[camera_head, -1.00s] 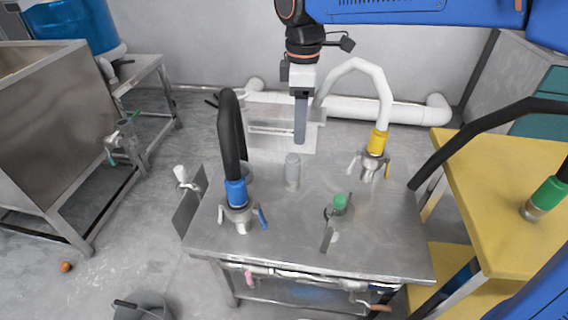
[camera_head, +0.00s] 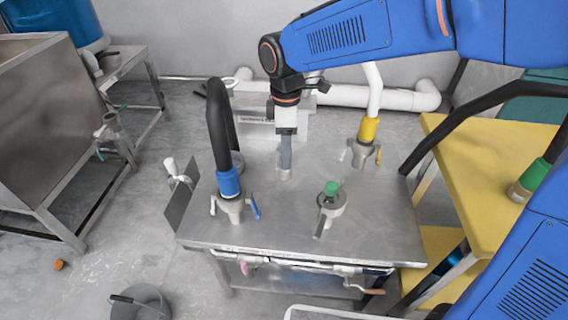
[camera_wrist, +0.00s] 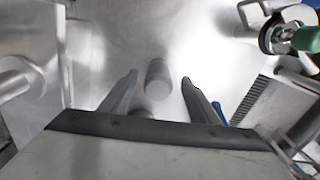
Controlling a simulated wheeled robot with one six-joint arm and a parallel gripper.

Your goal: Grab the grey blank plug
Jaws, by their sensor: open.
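The grey blank plug (camera_head: 284,174) is a short upright grey cylinder on the steel table (camera_head: 300,225). My gripper (camera_head: 286,164) points down over it, and its fingers hide the plug's upper part in the head view. In the wrist view the plug (camera_wrist: 158,80) shows in the gap between the two spread fingertips of my gripper (camera_wrist: 160,78), with room on both sides. The fingers hold nothing. I cannot tell how far down the plug the fingertips reach.
A black hose with a blue collar (camera_head: 229,183) stands left of the plug. A white hose with a yellow collar (camera_head: 368,130) stands at the back right. A green-capped fitting (camera_head: 331,189) is at front right. A yellow table (camera_head: 470,170) stands to the right.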

